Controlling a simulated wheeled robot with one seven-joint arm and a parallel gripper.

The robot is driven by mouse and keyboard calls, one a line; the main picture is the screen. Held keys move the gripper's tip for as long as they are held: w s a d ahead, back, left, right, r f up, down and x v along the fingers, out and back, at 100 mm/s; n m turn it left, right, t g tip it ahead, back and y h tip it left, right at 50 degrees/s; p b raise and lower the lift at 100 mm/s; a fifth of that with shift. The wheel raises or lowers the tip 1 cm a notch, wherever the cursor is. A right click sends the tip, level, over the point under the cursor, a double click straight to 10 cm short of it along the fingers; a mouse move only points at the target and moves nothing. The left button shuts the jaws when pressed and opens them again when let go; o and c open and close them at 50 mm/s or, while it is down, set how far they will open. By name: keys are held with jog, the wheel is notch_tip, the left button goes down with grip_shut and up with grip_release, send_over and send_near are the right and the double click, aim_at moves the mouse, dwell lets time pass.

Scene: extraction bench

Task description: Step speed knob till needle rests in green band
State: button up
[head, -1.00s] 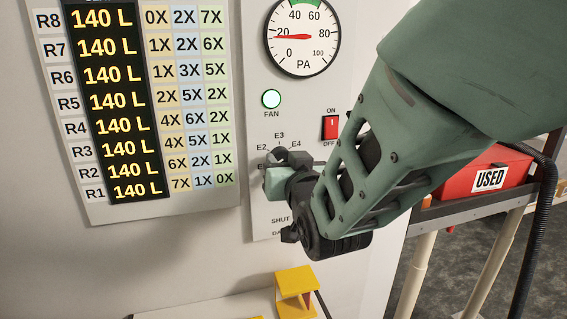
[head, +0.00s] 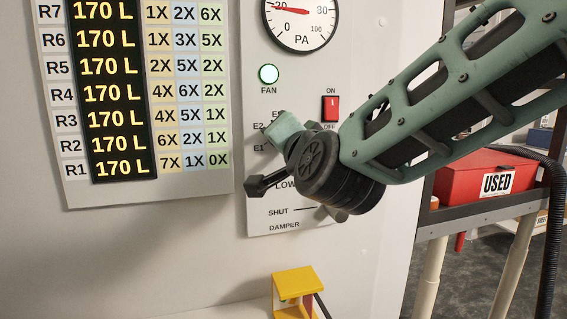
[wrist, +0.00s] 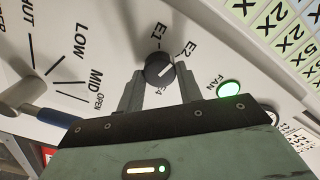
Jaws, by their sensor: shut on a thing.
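The speed knob (wrist: 158,72) is black with a white pointer line and shows in the wrist view between E1, E2 and E4 marks. The line points towards the E2 side. My gripper (wrist: 160,76) has one finger on each side of the knob and is shut on it. In the head view my gripper (head: 284,132) covers the knob and part of its scale. The PA gauge (head: 306,38) is cut off by the top edge. Its red needle (head: 288,8) points left, well short of 80. The green band is out of frame.
A lit green FAN lamp (head: 268,74) and a red ON/OFF switch (head: 331,108) sit close above my gripper. A lever with a blue handle (wrist: 52,116) lies left in the wrist view. A readout board (head: 118,95) shows 170 L. A red USED box (head: 480,180) stands right.

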jog(key=shift+f+m+b, duration=0.1)
jog(key=shift+m+b, duration=1.4)
jog(key=shift+b, duration=0.1)
jog(key=o, duration=1)
jog(key=b+v, duration=0.1)
jog(key=v, duration=1.6)
jog(key=shift+s+d, duration=0.1)
jog(key=shift+s, duration=0.1)
